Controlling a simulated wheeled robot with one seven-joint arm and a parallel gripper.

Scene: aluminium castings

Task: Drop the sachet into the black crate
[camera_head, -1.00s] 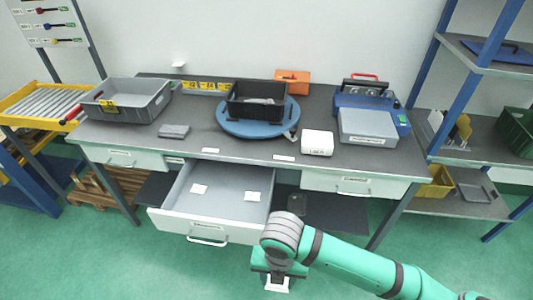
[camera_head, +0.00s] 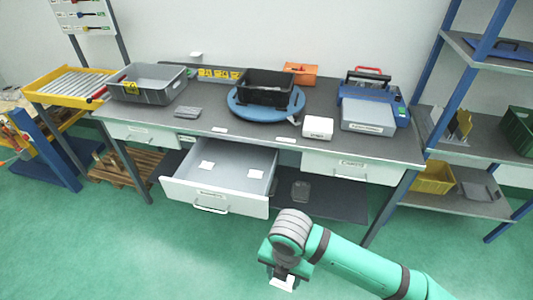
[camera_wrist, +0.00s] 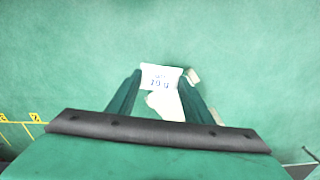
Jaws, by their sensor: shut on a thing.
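My gripper (camera_head: 281,277) is low at the front, in front of the workbench and above the green floor. It is shut on a small white sachet (camera_head: 284,284), which hangs below the fingers. In the wrist view the sachet (camera_wrist: 161,78) shows printed text between the two green fingers of my gripper (camera_wrist: 160,88). The black crate (camera_head: 264,88) stands on a round blue turntable (camera_head: 240,112) at the middle of the bench top, well beyond my gripper. The crate's inside is only partly visible.
An open drawer (camera_head: 213,197) holding two white labels or packets juts out between my gripper and the bench (camera_head: 190,127). A grey bin (camera_head: 150,90), white box (camera_head: 318,127), orange box (camera_head: 301,72) and blue case (camera_head: 372,95) surround the crate. Shelving (camera_head: 462,110) stands right.

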